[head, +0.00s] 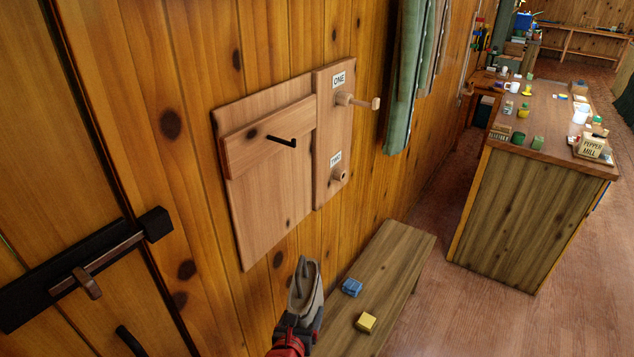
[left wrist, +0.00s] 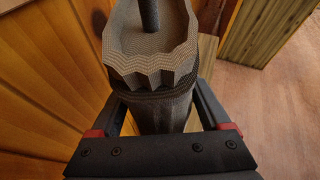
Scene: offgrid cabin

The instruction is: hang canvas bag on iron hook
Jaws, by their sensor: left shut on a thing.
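The iron hook (head: 283,141) is a black peg bent up at its tip, fixed to a wooden board on the plank wall; it is bare. My left gripper (head: 300,322) is at the bottom middle of the head view, shut on the grey-beige canvas bag (head: 314,301). The bag is below the hook and apart from it, with a dark loop at its top. In the left wrist view the bag (left wrist: 150,70) fills the space between my fingers (left wrist: 160,115), and its loop stands up at the top edge. My right gripper is not in view.
A wooden bench (head: 393,262) below holds a blue block (head: 352,287) and a yellow block (head: 366,322). A panel with wooden pegs marked ONE (head: 358,102) and TWO (head: 338,177) adjoins the hook board. A green cloth (head: 408,80) hangs at right. A black door latch (head: 90,265) is at left.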

